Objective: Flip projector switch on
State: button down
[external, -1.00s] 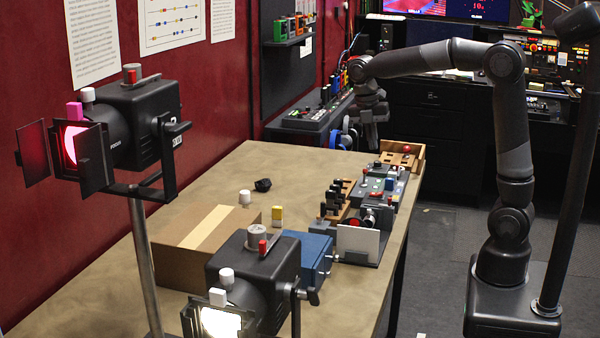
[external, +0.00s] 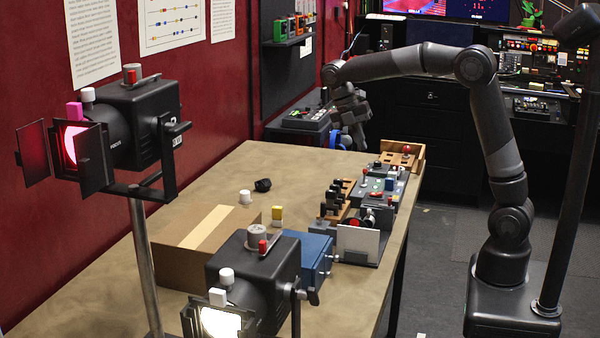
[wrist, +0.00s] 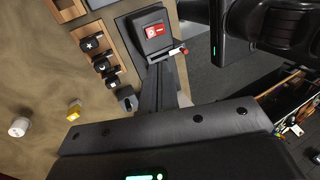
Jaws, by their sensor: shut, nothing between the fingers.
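My gripper (external: 359,145) hangs at the far end of the table in the external view, shut and empty, above and left of the control panels. It is apart from the panels. A grey panel (external: 385,184) with small levers and buttons stands near the table's right edge.
A wooden rack of black knobs (wrist: 97,55) lies left of the dark box. A cardboard box (external: 205,236), a blue box (external: 305,255) and a yellow block (external: 277,214) stand on the table. Two stage lights (external: 140,120) stand in front.

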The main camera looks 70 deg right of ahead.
aim_at(379, 193)
jog(key=shift+f, duration=0.1)
jog(key=x, duration=1.4)
jog(key=shift+s, duration=0.1)
